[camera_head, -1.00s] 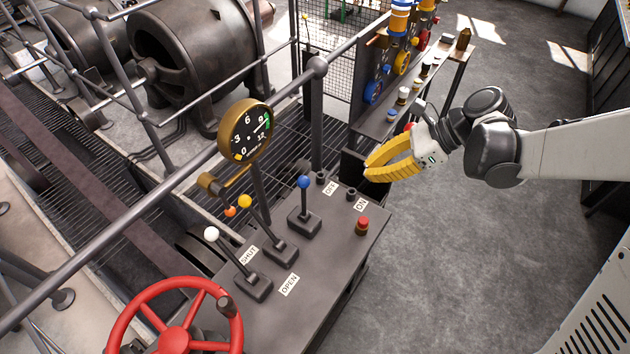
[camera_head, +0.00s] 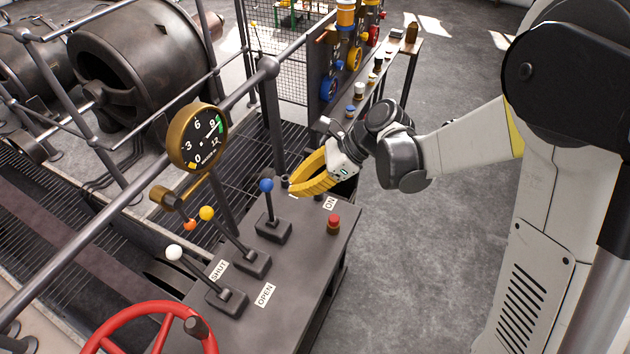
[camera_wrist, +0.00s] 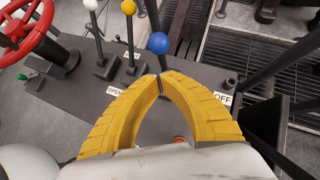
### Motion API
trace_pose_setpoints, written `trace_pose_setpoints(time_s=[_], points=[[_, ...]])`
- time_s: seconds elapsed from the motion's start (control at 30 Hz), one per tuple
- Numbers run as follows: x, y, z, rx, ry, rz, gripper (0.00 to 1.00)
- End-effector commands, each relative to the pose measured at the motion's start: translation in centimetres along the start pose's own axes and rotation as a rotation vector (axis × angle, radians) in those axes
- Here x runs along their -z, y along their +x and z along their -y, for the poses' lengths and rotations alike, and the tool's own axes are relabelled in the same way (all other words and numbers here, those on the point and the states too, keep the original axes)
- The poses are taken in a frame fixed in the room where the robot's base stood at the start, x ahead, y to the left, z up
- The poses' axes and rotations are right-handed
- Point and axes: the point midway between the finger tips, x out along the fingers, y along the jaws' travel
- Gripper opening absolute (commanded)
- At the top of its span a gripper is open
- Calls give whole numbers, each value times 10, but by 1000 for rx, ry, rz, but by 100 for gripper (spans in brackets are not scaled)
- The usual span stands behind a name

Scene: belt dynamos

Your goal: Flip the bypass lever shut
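Three levers stand on the grey console. The white-knobbed lever (camera_head: 174,252) and yellow-knobbed lever (camera_head: 207,213) lean to the upper left; the blue-knobbed lever (camera_head: 267,186) is nearly upright. A SHUT label (camera_head: 218,271) lies on the far side and an OPEN label (camera_head: 265,295) on the near side by the white and yellow levers. No label names the bypass lever. My gripper (camera_head: 294,188) has its yellow fingertips together, empty, just right of the blue knob. In the wrist view the blue knob (camera_wrist: 158,43) shows just beyond the fingertips (camera_wrist: 159,82); contact cannot be told.
A red handwheel (camera_head: 150,325) is at the lower left. A brass gauge (camera_head: 198,137) and railing stand behind the levers. A red button (camera_head: 333,224) sits near the ON label (camera_head: 330,203); the OFF label (camera_wrist: 222,99) shows in the wrist view. Open floor lies right.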

Motion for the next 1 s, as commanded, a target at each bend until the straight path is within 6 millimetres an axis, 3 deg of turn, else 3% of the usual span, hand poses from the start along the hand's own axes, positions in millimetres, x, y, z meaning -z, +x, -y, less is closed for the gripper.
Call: trace_pose_setpoints(time_s=[0.23,1.0], points=[[-17,18,0,0,-1,0,0],[-28,24,4,-19,19,-53,0]])
